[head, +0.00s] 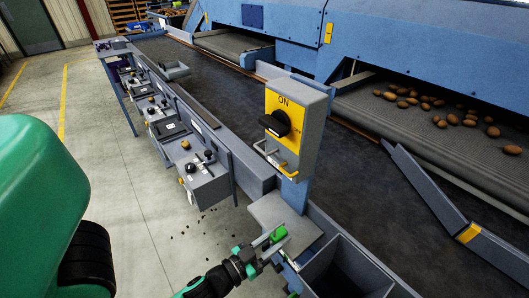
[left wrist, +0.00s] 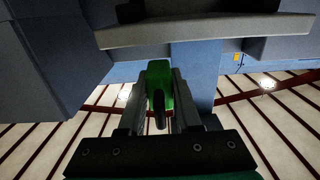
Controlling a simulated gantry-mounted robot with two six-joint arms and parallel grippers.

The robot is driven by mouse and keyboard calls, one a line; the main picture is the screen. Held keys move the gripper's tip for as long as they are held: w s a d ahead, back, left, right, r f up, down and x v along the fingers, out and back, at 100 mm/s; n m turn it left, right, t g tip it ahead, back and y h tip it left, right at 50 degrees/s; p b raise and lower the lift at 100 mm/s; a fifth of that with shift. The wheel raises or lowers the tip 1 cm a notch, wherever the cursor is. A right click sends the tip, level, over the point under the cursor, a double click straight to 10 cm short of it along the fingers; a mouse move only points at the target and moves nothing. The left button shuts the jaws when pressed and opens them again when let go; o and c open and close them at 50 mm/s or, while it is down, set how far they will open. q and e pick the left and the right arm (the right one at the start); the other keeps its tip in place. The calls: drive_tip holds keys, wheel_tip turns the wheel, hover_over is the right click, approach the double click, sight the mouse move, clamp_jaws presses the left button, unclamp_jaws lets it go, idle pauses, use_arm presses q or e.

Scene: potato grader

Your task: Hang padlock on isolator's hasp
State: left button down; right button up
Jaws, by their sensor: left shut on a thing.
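The isolator (head: 292,128) is a grey box with a yellow face marked ON and a black rotary knob (head: 274,124). Its pale metal hasp (head: 270,158) juts out below the knob. A green padlock (head: 278,234) sits between the fingers of my left gripper (head: 272,242), below the isolator and apart from the hasp. In the left wrist view the green padlock (left wrist: 158,78) is clamped between both fingers (left wrist: 160,95), with a dark part over its middle. Its shackle is not clear in either view. My right gripper is out of view.
A small grey shelf (head: 268,208) lies just beyond the padlock, under the isolator. An open grey bin (head: 345,270) stands to its right. Potatoes (head: 440,105) lie on the belt at right. The floor at left is mostly clear.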

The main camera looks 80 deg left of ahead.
sight(266, 249)
use_arm(q)
drive_tip(key=shift+f+b+v, duration=0.2)
drive_tip(key=shift+b+v, duration=1.25)
drive_tip(key=shift+v, duration=0.35)
drive_tip(key=shift+s+d+r, duration=0.1)
drive_tip(key=shift+s, duration=0.1)
drive_tip(key=shift+s+r, duration=0.1)
drive_tip(key=shift+r, duration=0.05)
